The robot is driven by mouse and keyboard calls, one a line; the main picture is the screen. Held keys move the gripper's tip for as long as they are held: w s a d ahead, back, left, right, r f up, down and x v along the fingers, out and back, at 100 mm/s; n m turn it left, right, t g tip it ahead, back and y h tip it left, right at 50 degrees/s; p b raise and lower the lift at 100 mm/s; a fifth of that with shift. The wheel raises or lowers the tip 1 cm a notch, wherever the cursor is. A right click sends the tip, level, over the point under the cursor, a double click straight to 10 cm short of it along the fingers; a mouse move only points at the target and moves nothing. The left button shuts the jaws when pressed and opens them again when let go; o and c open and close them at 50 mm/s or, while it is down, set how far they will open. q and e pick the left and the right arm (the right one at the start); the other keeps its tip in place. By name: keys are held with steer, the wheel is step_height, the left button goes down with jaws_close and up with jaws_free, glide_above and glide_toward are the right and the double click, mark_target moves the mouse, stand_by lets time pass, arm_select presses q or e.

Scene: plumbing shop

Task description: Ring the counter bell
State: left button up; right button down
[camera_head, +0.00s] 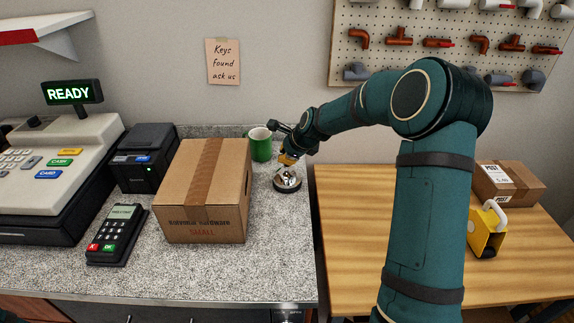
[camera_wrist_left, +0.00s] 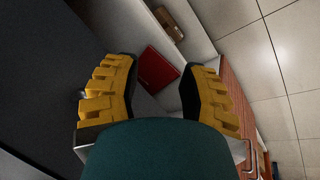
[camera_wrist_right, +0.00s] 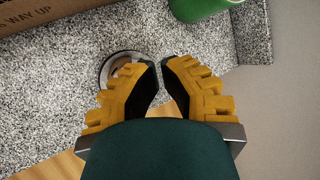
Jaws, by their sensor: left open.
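The counter bell (camera_head: 287,183), a silver dome on a dark round base, stands on the speckled counter near its right edge. My right gripper (camera_head: 288,160) is just above the bell, pointing down; I cannot tell whether it touches. In the right wrist view its yellow fingers (camera_wrist_right: 160,64) come together at the tips with nothing seen between them. The bell (camera_wrist_right: 112,66) shows there partly hidden behind the left-hand finger. My left gripper (camera_wrist_left: 160,72) is open and empty in its wrist view, away from the counter top, and is outside the head view.
A cardboard box (camera_head: 205,190) stands left of the bell, and a green mug (camera_head: 260,144) stands behind it. A card terminal (camera_head: 118,234), a printer (camera_head: 147,158) and a till (camera_head: 55,165) are further left.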

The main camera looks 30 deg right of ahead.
steer(key=shift+f, duration=0.2)
steer(key=shift+r, duration=0.15)
stand_by(0.3)
steer(key=shift+r+p, duration=0.5)
steer(key=shift+r, duration=0.05)
step_height(320, 180, up, 6)
steer(key=p, duration=0.5)
stand_by(0.8)
